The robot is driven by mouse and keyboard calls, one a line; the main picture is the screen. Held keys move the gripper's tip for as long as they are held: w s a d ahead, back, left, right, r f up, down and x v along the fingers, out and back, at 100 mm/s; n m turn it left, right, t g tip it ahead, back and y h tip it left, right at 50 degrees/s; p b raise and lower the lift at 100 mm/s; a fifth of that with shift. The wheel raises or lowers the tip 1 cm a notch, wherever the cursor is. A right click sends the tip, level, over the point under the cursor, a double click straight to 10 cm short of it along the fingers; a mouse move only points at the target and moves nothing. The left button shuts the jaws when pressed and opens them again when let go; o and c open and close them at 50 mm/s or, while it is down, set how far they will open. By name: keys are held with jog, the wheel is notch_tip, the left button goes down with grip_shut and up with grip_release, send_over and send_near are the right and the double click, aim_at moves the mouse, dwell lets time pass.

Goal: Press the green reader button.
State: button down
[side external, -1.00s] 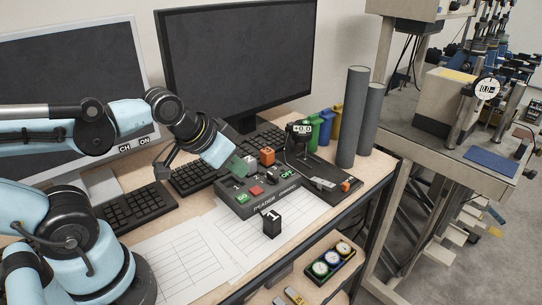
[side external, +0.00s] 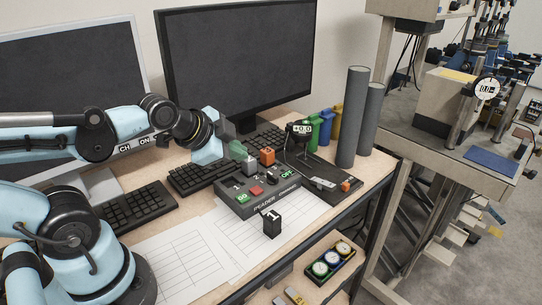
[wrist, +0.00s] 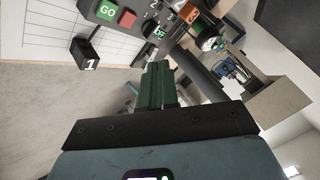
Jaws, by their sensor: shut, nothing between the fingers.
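The dark grey reader box (side external: 264,203) lies on the desk. Its green button marked GO (side external: 242,198) is at its front left corner, beside a red button (side external: 257,190). In the wrist view the green button (wrist: 108,9) is at the top edge, left of the red button (wrist: 127,17). My gripper (side external: 240,150) is in the air above and behind the reader, apart from the green button, with its fingers angled to the right. In the wrist view my gripper's green fingers (wrist: 157,68) are together and empty.
A black block marked 1 (side external: 271,223) stands in front of the reader. A grey block (side external: 249,166) and an orange block (side external: 267,156) are at its back. A dial gauge stand (side external: 302,140) is to the right. A monitor (side external: 240,65) stands behind; papers (side external: 185,250) lie in front.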

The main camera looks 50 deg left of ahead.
aim_at(240, 199)
jog(key=shift+f, duration=4.35)
jog(key=shift+f, duration=0.1)
jog(key=shift+f, duration=0.35)
jog(key=shift+r, duration=0.1)
jog(key=shift+r, duration=0.35)
jog(key=shift+r, duration=0.1)
jog(key=shift+r, duration=2.4)
